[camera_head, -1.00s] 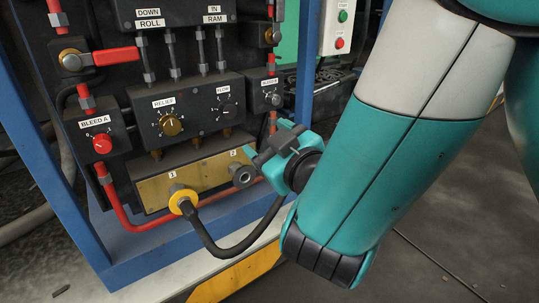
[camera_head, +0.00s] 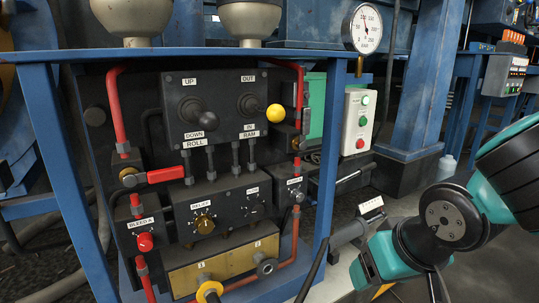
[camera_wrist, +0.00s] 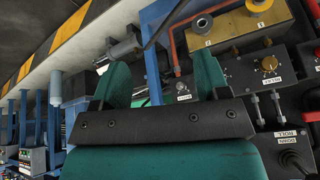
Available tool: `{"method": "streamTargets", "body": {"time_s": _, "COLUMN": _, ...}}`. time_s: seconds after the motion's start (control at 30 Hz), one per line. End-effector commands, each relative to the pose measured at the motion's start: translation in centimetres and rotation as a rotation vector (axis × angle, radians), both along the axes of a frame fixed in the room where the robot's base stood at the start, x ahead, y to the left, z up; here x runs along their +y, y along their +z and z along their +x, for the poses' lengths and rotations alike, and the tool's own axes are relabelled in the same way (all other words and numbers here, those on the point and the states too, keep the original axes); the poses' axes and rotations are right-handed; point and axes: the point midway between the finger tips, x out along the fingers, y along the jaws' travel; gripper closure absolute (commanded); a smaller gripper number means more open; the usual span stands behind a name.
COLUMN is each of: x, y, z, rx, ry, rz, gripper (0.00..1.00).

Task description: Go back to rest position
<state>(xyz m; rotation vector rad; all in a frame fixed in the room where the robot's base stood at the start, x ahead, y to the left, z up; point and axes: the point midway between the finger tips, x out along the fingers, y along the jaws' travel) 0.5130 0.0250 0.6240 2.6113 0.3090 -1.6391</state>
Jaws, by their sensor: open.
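My gripper (camera_wrist: 162,80) is open in the wrist view, with its two teal fingers apart and no object held between them. In the head view my teal and black wrist is at the lower right, to the right of the panel; the fingertips are not clear there. The dark hydraulic panel (camera_head: 217,150) stands inside a blue frame. Its brass manifold (camera_head: 222,266) has a yellow-collared fitting (camera_head: 209,291) at port 1 and a grey fitting (camera_head: 266,267) at port 2. A black hose (camera_head: 313,265) runs at the lower right; where its upper end attaches is unclear.
A grey cylinder (camera_head: 348,233) is beside the frame's right post, close to my wrist. A gauge (camera_head: 362,28) and a switch box (camera_head: 357,122) are at the panel's right. A blue column (camera_head: 415,85) stands behind. Red pipes and knobs project from the panel.

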Motion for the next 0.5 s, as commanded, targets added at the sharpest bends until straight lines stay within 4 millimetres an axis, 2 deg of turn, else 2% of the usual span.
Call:
{"method": "streamTargets", "body": {"time_s": 0.03, "x": 0.3, "y": 2.9, "z": -1.8, "rx": 0.067, "ry": 0.06, "rz": 0.033, "gripper": 0.32}}
{"method": "streamTargets", "body": {"time_s": 0.27, "x": 1.9, "y": 10.6, "z": -11.2, "rx": 0.296, "ry": 0.487, "rz": 0.11, "gripper": 0.32}}
{"method": "streamTargets", "body": {"time_s": 0.5, "x": 2.1, "y": 17.6, "z": -11.4, "rx": 0.31, "ry": 0.5, "rz": 0.11, "gripper": 0.32}}
